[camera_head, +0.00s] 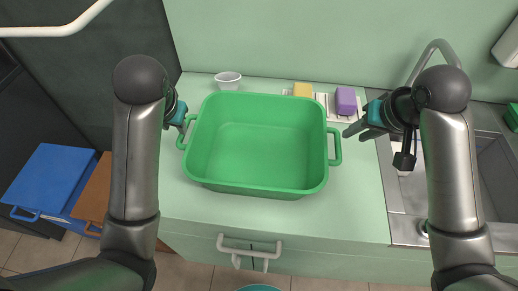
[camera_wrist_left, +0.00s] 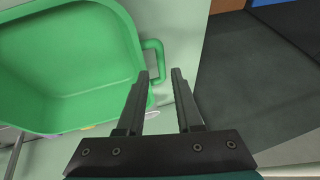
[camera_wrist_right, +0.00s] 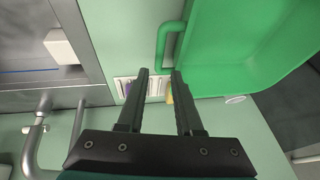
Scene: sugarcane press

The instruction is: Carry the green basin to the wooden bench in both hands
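The green basin (camera_head: 255,145) stands empty and upright on the pale green counter, with a loop handle at its left and right ends. My left gripper (camera_head: 183,127) is beside the left handle (camera_wrist_left: 155,60); its open fingers point toward it in the left wrist view. My right gripper (camera_head: 350,131) is open and apart from the right handle (camera_head: 336,147); in the right wrist view that handle (camera_wrist_right: 162,45) lies ahead of the fingertips. Neither gripper holds anything. A brown wooden surface (camera_head: 93,197) shows partly at the left; I cannot tell whether it is the bench.
A white cup (camera_head: 228,80), a yellow block (camera_head: 302,89) and a purple block (camera_head: 346,100) stand behind the basin. A sink (camera_head: 490,165) and tap are at the right. A blue box (camera_head: 48,182) stands at the left. The counter (camera_head: 290,218) is clear in front of the basin.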

